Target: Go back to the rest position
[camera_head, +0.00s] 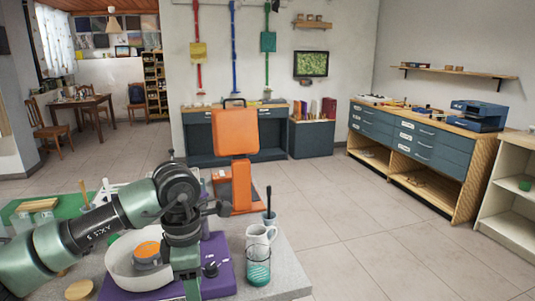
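My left arm comes in from the left over a grey worktop (287,272). Its wrist bends down in front of a white bowl (118,264) and a purple board (222,272). My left gripper (188,282) points down at the bottom of the picture, and its fingers cannot be made out clearly. An orange-topped round thing (147,251) shows at the bowl, just left of the wrist. My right gripper and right arm are not in view.
A white jug (259,236) and a glass with green contents (258,272) stand right of the arm. An orange machine (235,130) rises behind the worktop. A blue drawer cabinet (410,140) lines the right wall. The tiled floor (345,225) between is clear.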

